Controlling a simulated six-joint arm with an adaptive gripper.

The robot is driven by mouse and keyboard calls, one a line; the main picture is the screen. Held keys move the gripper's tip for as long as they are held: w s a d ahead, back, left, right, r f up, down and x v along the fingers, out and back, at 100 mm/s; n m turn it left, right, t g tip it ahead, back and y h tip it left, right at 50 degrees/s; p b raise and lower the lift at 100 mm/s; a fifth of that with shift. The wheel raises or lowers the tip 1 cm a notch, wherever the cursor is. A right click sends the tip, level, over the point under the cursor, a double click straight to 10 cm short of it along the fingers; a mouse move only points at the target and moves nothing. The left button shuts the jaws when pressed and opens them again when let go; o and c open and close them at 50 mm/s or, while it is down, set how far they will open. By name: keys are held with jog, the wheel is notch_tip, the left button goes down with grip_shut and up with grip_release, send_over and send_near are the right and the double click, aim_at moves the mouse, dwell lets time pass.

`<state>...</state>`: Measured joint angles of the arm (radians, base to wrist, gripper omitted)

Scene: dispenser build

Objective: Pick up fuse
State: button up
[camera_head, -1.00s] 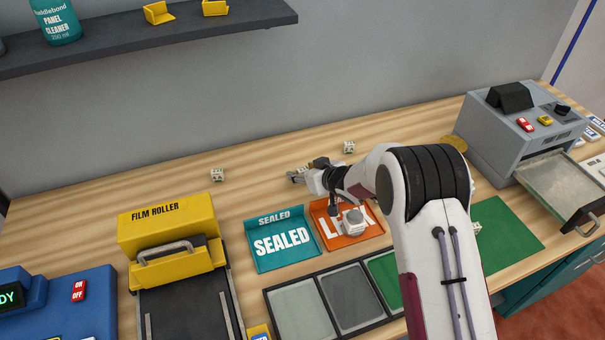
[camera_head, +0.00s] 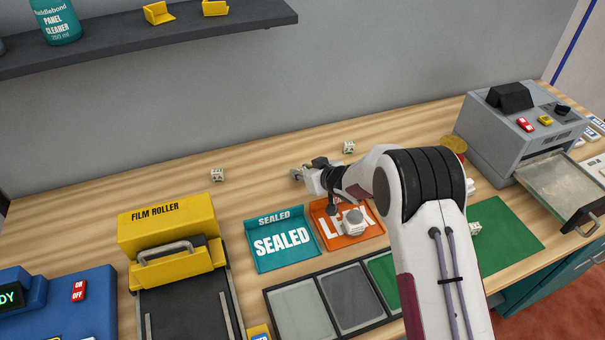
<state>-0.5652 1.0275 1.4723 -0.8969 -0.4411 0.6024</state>
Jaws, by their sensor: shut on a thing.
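My gripper (camera_head: 297,175) is near the back of the wooden worktop, left of my arm and behind the orange tray. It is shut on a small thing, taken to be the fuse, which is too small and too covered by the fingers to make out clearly. Similar small pale blocks with dark marks stand apart from the gripper: one to its left (camera_head: 217,175), one to its right near the wall (camera_head: 349,147), and one on the green mat (camera_head: 475,228).
A teal SEALED tray (camera_head: 258,262) and an orange tray (camera_head: 327,238) holding a grey part (camera_head: 353,222) lie in front. The yellow film roller (camera_head: 165,228) stands left, a grey machine with an open drawer (camera_head: 510,122) right. A shelf (camera_head: 150,38) overhangs the back left.

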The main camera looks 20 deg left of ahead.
aim_at(302, 169)
jog(key=shift+r, duration=0.1)
jog(key=shift+r, duration=4.9)
